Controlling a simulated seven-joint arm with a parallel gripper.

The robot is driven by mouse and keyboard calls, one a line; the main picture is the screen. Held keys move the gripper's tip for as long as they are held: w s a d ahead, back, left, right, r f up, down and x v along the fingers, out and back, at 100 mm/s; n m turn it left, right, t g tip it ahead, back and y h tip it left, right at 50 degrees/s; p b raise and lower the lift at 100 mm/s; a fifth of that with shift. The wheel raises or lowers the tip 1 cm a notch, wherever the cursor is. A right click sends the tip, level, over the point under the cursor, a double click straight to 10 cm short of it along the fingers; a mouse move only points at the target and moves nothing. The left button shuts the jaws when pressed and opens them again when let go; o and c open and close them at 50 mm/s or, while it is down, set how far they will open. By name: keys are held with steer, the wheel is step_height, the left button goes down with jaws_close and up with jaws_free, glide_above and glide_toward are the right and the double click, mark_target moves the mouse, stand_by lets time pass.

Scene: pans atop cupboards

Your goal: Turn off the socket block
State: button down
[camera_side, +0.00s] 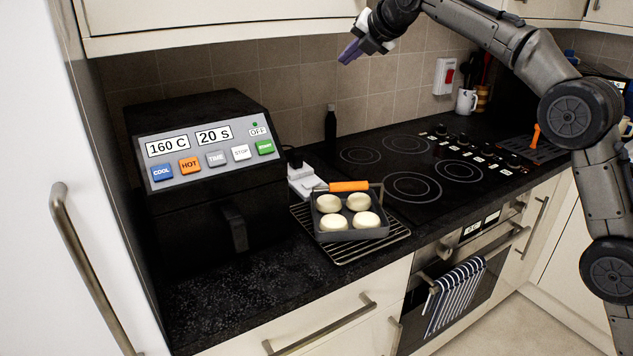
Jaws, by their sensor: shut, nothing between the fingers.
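A white socket block (306,184) lies on the dark counter, between the black oven-like appliance and the hob. A black plug (293,160) sits at its far end. The pan hides part of its near end, and its switch is too small to read. My gripper (348,53) is high in front of the tiled wall, above and to the right of the block and well apart from it. Its purple fingers are shut with nothing between them.
A pan (350,236) with several pale buns and an orange handle stands on a wire rack (385,245). The black appliance (205,210) with coloured buttons is at left. A dark bottle (331,128) stands behind. A white wall switch (444,77), mug (466,102) and hob (410,165) are right.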

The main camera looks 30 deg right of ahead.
steer(key=w+a+f+n, duration=0.1)
steer(key=w+f, duration=0.8)
steer(key=f, duration=0.2)
steer(key=g, duration=0.2)
glide_above(317, 183)
steer(key=a, duration=0.1)
step_height(317, 183, down, 13)
steer(key=shift+s+a, duration=0.1)
steer(key=shift+a, duration=0.05)
steer(key=shift+d+f, duration=0.2)
steer(key=shift+f, duration=1.25)
steer(key=shift+d+f, duration=0.15)
steer(key=shift+f, duration=1.25)
steer(key=shift+d+f, duration=0.2)
steer(key=shift+f, duration=1.25)
steer(key=shift+f, duration=0.15)
steer(key=shift+f, duration=0.3)
steer(key=shift+d+f, duration=0.1)
steer(key=shift+f, duration=0.25)
steer(key=shift+r, duration=0.2)
